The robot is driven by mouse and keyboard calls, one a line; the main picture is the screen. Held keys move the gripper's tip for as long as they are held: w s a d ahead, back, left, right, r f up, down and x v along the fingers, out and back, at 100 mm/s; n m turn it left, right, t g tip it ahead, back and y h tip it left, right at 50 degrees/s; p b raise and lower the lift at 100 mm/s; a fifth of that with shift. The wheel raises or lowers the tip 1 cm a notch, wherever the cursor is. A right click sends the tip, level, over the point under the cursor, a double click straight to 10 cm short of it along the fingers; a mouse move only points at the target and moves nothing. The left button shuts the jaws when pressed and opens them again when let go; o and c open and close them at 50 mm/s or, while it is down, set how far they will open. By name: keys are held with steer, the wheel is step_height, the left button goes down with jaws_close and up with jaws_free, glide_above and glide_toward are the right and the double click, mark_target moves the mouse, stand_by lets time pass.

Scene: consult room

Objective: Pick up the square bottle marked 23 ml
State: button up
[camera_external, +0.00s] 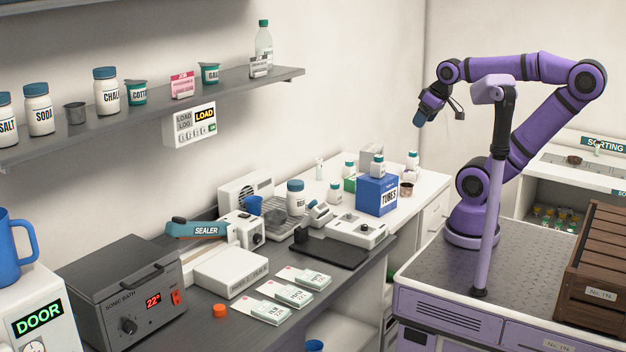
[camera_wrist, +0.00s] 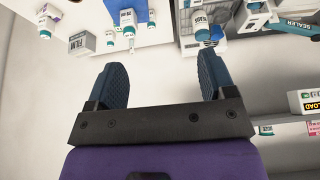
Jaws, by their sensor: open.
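My gripper (camera_external: 424,112) is raised in the air beyond the far end of the counter, above the small bottles. In the wrist view my gripper (camera_wrist: 162,72) is open, with nothing between its fingers. Several small white bottles with teal caps stand around the blue TUBES box: one behind it (camera_external: 349,168), one to its left (camera_external: 335,191), and one at its far right (camera_external: 412,160). The wrist view shows small bottles near the top, one by the blue box (camera_wrist: 127,20) and one at the left edge (camera_wrist: 45,22). I cannot read a 23 ml mark on any.
The blue TUBES box (camera_external: 377,195), a dark cup (camera_external: 406,189) and a larger white jar (camera_external: 296,196) crowd the counter around the bottles. A grey shelf (camera_external: 140,119) runs along the wall above. A wooden crate (camera_external: 597,262) stands at the right.

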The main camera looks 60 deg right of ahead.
steer(key=w+d+r, duration=0.2)
steer(key=w+r, duration=0.1)
steer(key=w, duration=0.5)
steer(key=g, duration=0.5)
glide_above(349, 169)
steer(key=w+d, duration=0.1)
steer(key=d, duration=0.1)
steer(key=shift+m, duration=0.4)
step_height(349, 169, down, 30)
steer(key=shift+d+r, duration=0.1)
steer(key=shift+r, duration=0.1)
step_height(349, 169, down, 11)
steer(key=shift+w+r, duration=0.1)
steer(key=c, duration=1)
